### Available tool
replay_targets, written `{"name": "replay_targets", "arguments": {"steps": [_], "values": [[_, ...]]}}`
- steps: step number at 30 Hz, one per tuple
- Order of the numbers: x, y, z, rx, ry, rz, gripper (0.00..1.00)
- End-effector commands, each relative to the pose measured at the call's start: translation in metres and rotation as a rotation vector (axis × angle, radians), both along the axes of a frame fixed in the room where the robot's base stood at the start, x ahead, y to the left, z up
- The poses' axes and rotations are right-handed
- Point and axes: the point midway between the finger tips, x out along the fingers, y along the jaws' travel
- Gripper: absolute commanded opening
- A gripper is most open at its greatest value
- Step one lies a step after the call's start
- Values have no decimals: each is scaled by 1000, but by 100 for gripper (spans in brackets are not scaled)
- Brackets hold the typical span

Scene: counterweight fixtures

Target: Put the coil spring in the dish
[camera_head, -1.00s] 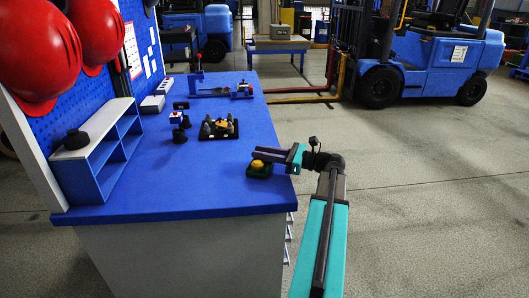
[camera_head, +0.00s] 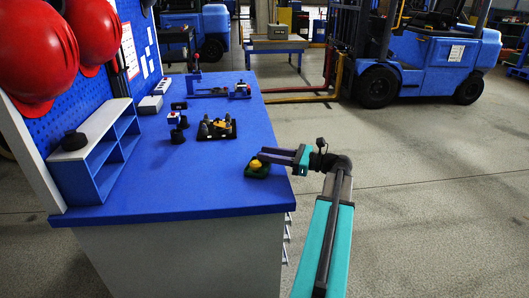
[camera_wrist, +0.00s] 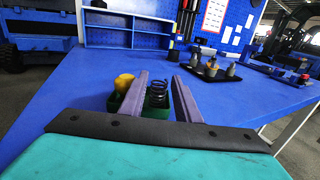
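The coil spring (camera_wrist: 157,92) is dark and stands upright in the green dish (camera_wrist: 156,106), seen between my fingers in the wrist view. A yellow piece (camera_wrist: 123,82) is in the dish beside it, left of my left finger. The dish also shows near the right edge of the bench in the head view (camera_head: 257,174), with the yellow piece on it; the spring cannot be made out there. My gripper (camera_wrist: 161,76) has its purple fingers apart, with a gap visible beside the spring. In the head view my gripper (camera_head: 262,154) is above the dish.
The blue bench (camera_head: 190,180) is clear around the dish. A black tray (camera_head: 216,136) of several small parts and a fixture (camera_head: 196,80) stand farther back. A forklift (camera_head: 420,60) stands beyond.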

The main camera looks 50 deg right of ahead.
Motion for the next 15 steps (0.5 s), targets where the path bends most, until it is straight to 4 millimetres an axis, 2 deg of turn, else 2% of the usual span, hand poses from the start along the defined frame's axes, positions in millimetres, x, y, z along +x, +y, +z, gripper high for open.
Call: {"name": "replay_targets", "arguments": {"steps": [9, 15], "values": [[-45, -23, 1, 0, 0, -3, 30], [-68, -34, 0, 0, 0, -2, 30]]}}
